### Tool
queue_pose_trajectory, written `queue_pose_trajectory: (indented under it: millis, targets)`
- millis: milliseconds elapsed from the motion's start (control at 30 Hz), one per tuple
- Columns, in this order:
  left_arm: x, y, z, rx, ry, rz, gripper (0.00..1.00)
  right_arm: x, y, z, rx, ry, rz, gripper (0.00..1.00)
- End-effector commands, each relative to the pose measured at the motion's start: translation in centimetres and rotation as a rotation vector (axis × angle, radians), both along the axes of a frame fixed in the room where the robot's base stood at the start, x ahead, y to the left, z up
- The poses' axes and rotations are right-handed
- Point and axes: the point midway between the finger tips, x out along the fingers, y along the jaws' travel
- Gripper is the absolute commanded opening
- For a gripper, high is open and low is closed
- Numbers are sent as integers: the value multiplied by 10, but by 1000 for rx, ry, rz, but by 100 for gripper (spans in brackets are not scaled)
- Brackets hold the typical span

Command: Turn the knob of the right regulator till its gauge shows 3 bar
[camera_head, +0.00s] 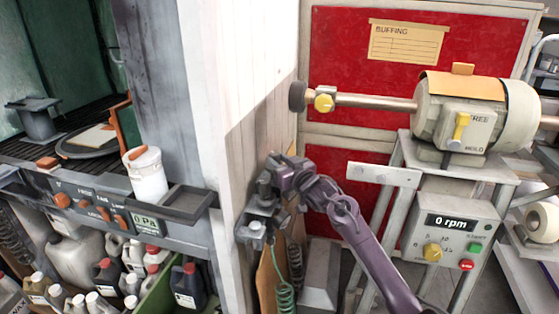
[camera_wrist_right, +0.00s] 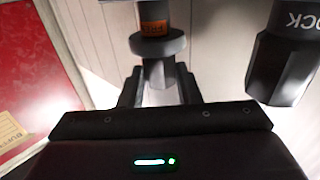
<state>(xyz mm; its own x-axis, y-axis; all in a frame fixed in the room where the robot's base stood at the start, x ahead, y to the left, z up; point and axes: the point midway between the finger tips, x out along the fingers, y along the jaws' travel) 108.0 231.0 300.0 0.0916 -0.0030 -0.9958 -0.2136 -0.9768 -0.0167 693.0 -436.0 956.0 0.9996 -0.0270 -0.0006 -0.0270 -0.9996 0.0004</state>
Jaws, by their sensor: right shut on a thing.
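In the right wrist view, a dark round knob (camera_wrist_right: 158,44) with an orange label above it sits between the fingers of my right gripper (camera_wrist_right: 158,86). The gripper is shut on this knob, one finger on each side. In the head view, my right gripper (camera_head: 268,190) is against dark fittings on the side of the white panelled wall, and the arm hides much of them. I cannot make out the gauge or its reading in either view. My left gripper is not in view.
In the wrist view, a black cylinder (camera_wrist_right: 285,62) with partly visible lettering stands close on the right. In the head view, a teal coiled hose (camera_head: 285,297) hangs below the gripper. A buffing machine (camera_head: 492,118) stands right, and a bench with a white canister (camera_head: 147,178) left.

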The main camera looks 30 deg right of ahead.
Motion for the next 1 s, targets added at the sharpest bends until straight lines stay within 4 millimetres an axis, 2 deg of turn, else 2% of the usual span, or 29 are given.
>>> queue_pose_trajectory:
  millis: [100, 133, 300, 667, 1000]
  targets:
    - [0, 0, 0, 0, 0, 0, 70, 0, 0, 1, -1, -2, 0, 7]
    - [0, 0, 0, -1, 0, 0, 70, 0, 0, 1, -1, -2, 0, 33]
    - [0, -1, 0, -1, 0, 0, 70, 0, 0, 1, 0, -1, 0, 52]
    - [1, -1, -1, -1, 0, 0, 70, -6, 0, -1, 0, 0, 1, 52]
    - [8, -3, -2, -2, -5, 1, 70, -57, 1, -2, -1, 1, 1, 52]
